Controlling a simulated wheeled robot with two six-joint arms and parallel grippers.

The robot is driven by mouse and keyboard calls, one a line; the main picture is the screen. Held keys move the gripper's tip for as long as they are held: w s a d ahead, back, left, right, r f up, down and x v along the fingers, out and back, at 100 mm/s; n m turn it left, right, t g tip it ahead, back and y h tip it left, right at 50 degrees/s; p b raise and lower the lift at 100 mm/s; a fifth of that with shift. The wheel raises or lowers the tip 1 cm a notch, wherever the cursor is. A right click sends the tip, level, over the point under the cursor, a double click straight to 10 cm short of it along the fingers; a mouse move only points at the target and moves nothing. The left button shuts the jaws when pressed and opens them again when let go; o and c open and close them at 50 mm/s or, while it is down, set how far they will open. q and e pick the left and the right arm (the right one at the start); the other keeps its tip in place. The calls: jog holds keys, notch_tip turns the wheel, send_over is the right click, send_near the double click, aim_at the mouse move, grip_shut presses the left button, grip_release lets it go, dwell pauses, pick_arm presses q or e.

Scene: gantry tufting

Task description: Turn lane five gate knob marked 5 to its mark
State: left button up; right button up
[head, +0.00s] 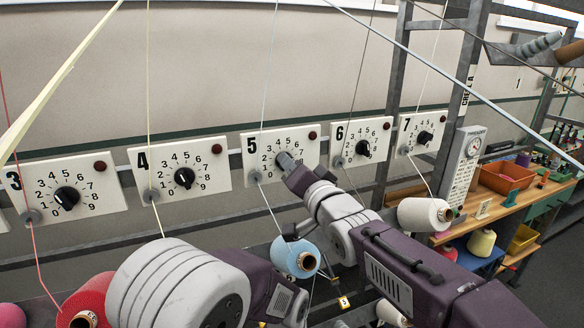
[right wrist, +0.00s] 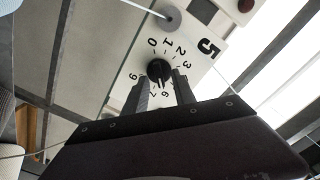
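The lane five plate (head: 307,153) hangs on the rail between plates 4 and 6, with a numbered dial. In the head view my right gripper (head: 287,163) covers its knob. In the right wrist view the black knob (right wrist: 159,71) sits at the dial centre, with my right gripper's (right wrist: 161,82) two fingers apart, one on either side. A narrow gap seems to show; contact is not clear. A pale line on the knob seems to point toward 6 and 7, but it is small. My left arm is at the lower left of the head view; its gripper is out of frame.
Neighbouring knobs 4 (head: 184,177) and 6 (head: 363,148) stand on plates either side. Yarn strands run down in front of the panels. A blue yarn cone (head: 291,256) and a white cone (head: 420,214) lie below. A workbench with an orange bin (head: 507,177) stands right.

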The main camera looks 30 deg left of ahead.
jog(key=b+v, duration=0.3)
jog(key=v, duration=0.5)
jog(key=shift+s+d+b, duration=0.3)
jog(key=shift+b, duration=0.05)
